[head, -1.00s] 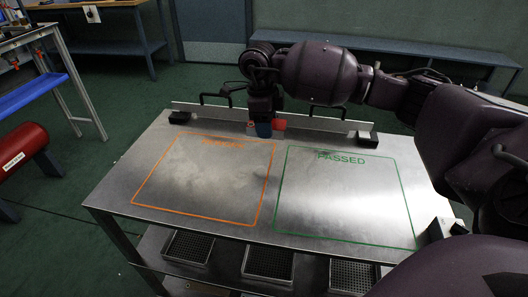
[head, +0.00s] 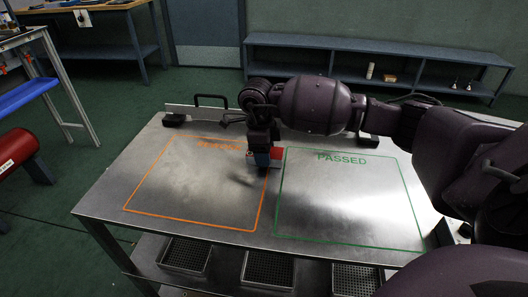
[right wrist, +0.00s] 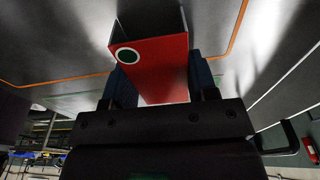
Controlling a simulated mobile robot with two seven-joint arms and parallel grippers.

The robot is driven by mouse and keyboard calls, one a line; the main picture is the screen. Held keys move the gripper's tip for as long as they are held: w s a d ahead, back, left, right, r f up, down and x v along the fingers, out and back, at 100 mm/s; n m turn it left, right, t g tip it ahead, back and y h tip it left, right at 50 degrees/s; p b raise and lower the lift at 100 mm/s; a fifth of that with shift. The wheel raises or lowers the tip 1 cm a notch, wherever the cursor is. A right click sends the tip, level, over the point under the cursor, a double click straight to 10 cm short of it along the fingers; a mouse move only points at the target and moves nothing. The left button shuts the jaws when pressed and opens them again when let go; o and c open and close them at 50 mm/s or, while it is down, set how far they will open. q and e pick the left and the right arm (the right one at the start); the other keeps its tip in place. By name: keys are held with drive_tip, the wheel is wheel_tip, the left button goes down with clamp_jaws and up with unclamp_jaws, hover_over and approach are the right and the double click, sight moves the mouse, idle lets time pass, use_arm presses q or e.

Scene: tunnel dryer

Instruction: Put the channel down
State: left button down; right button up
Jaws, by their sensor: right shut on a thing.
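The channel is a red piece with an open, grey-walled end; a white-ringed green dot on it shows in the right wrist view (right wrist: 165,72). In the head view only a small red part of the channel (head: 278,153) shows beside my right gripper (head: 262,163). My right gripper is shut on the channel, with one blue finger on each side of it. It is over the table (head: 185,216), between the orange outline and the green PASSED outline (head: 345,246). I cannot tell whether the channel touches the table top. My left gripper is not in view.
A metal rail with a black handle (head: 211,97) runs along the table's back edge. The areas inside both outlines look empty. Dark mesh trays (head: 268,268) sit on the shelf below. A low blue bench (head: 420,82) stands along the far wall.

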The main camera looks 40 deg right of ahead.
drive_tip(key=shift+f, duration=0.1)
drive_tip(key=o, duration=1)
drive_tip(key=shift+o, duration=0.3)
use_arm(q)
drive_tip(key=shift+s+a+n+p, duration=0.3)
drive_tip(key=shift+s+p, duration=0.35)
drive_tip(key=shift+p, duration=0.5)
use_arm(e)
wheel_tip(320, 180, up, 12)
drive_tip(key=w, duration=0.1)
drive_tip(key=shift+a, duration=0.45)
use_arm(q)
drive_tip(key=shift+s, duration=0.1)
